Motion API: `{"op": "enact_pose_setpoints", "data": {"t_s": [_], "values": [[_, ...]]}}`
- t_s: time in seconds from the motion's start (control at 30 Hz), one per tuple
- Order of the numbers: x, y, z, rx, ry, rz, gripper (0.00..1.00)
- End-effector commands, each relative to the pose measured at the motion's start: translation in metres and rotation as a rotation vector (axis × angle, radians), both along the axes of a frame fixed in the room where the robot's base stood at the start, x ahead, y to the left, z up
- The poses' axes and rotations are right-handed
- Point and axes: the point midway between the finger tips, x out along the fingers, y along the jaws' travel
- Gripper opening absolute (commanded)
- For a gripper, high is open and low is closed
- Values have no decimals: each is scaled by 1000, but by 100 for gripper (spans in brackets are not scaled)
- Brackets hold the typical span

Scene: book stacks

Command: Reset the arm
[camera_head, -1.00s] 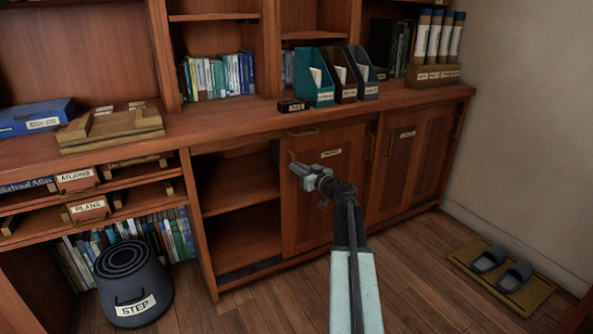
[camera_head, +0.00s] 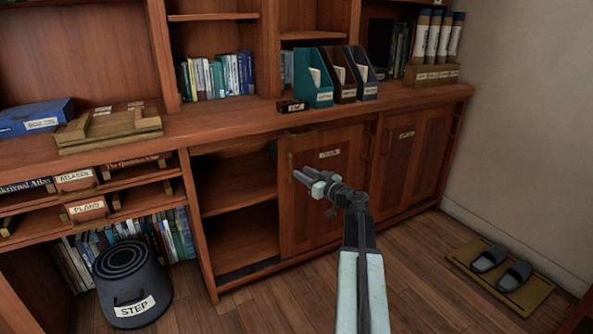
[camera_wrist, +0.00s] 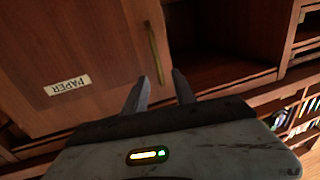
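My gripper (camera_head: 302,174) is raised in front of the sliding or hinged wooden cabinet door (camera_head: 315,215), pointing toward its left edge. In the wrist view my gripper (camera_wrist: 161,78) shows two grey fingers apart, with nothing between them. The door (camera_wrist: 75,55) there has a "PAPER" label (camera_wrist: 68,85) and a brass handle (camera_wrist: 155,54) just beyond the fingertips. I see a gap between the fingers and the handle, but cannot tell its depth. The open cabinet compartment (camera_head: 238,190) left of the door looks empty on its shelves.
The wooden counter (camera_head: 220,122) carries magazine files (camera_head: 313,77), a small labelled box (camera_head: 291,106), a wooden tray (camera_head: 110,128) and a blue box (camera_head: 35,118). A "STEP" stool (camera_head: 132,285) stands at the lower left. Slippers (camera_head: 490,258) lie on a mat at the right. Floor between is clear.

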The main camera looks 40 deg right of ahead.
Motion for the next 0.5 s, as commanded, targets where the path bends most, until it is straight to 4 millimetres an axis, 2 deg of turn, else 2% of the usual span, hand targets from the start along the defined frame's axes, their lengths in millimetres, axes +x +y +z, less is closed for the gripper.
{"op": "enact_pose_setpoints", "data": {"t_s": [0.03, 0.13, 0.5], "values": [[-10, 1, 0, 0, 0, 0, 32], [-17, 1, 0, 0, 0, 1, 32], [-17, 0, 0, 0, 0, 2, 32]]}}
